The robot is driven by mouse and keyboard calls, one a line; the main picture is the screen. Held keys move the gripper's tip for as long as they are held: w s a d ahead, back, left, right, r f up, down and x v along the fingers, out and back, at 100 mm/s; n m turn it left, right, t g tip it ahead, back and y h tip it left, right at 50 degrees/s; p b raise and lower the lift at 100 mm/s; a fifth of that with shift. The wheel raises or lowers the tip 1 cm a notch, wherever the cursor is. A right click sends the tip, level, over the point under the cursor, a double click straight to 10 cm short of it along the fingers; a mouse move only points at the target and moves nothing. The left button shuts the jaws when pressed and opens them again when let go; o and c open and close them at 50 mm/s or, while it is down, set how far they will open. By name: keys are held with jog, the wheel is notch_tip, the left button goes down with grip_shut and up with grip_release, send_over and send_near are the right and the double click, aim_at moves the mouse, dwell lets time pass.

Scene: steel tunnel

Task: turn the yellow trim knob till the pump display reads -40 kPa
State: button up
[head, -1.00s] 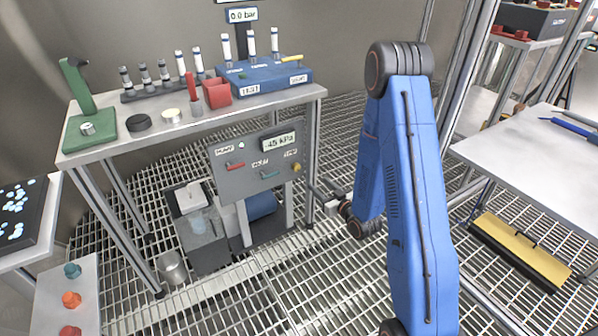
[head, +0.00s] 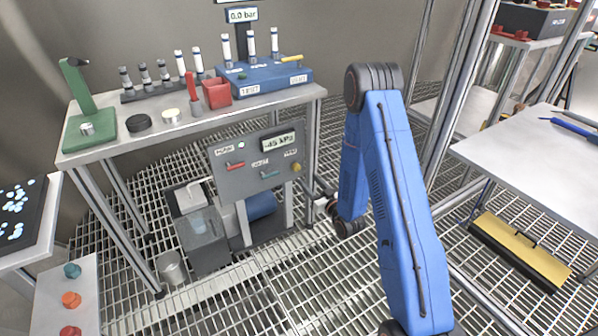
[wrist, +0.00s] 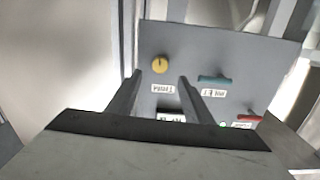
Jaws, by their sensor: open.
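The yellow trim knob (head: 297,167) is a small round knob at the lower right of the grey pump panel (head: 225,174). The pump display (head: 279,142) above it reads -45 kPa. In the wrist view the knob (wrist: 160,64) has a dark pointer mark and appears between the tips of my gripper (wrist: 159,76). The two dark fingers are spread apart with nothing held. They look short of the knob and not touching it. In the head view my gripper is small and partly hidden by my blue arm, to the lower right of the panel.
The panel also carries a red lever (head: 236,166), a teal lever (head: 270,174) and a green light (head: 241,144). A bench leg (head: 311,150) stands just right of the knob.

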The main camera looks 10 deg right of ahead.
aim_at(297, 169)
jog(key=x, duration=0.9)
jog(key=shift+w, duration=0.1)
jog(key=shift+c, duration=0.5)
jog(key=c, duration=1)
